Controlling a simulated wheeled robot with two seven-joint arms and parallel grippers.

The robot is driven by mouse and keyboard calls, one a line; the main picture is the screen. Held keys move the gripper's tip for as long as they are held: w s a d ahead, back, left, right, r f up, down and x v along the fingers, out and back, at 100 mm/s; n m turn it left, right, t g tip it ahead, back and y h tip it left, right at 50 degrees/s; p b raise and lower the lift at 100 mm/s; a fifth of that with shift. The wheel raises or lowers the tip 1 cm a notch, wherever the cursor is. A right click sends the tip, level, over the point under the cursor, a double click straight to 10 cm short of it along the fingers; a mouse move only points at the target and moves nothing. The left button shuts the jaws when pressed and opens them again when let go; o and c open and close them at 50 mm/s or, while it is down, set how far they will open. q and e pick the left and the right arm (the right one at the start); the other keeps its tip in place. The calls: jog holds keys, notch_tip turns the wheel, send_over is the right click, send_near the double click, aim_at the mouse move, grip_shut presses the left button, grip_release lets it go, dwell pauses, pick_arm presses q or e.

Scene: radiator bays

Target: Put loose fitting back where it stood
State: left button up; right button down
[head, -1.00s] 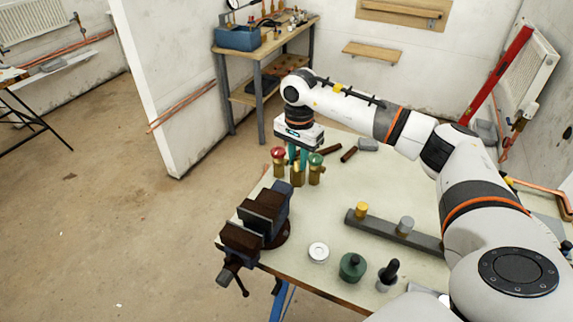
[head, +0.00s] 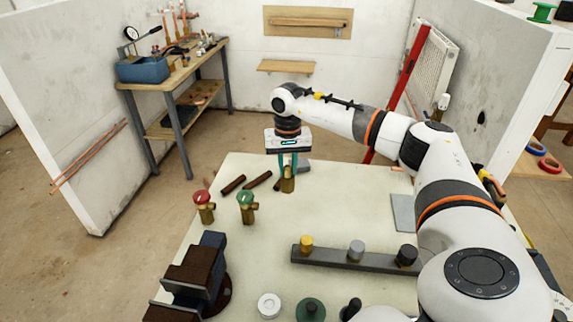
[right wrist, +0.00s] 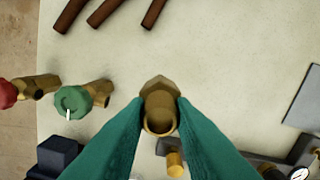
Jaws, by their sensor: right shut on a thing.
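My right gripper (head: 288,160) is shut on a plain brass fitting (head: 288,182), held upright between its teal fingers over the back part of the workbench (head: 232,270). The brass fitting also shows in the right wrist view (right wrist: 160,108), with its round open end facing the camera. I cannot tell whether its bottom touches the bench. A red-handled brass valve (head: 203,205) and a green-handled brass valve (head: 246,206) stand to the left and nearer. My left gripper is out of view.
A dark rail (head: 335,262) with yellow, grey and black knobs lies across the bench. Short brown pipes (head: 258,180) lie left of the gripper. A vise (head: 195,272) sits at the left edge. Clear bench lies between the green valve and the rail.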

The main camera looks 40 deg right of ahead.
aim_at(287, 191)
notch_tip(287, 191, down, 3)
jog(key=shift+w+d+f+b, duration=0.1)
jog(key=shift+w+b, duration=0.05)
jog(key=shift+b, duration=0.75)
jog(key=shift+f+b, duration=0.6)
jog(key=shift+f, duration=0.1)
jog(key=shift+f+b, duration=1.6)
jog(key=shift+f, duration=0.85)
jog(key=c, duration=1.1)
grip_release()
jog(key=shift+c, duration=0.2)
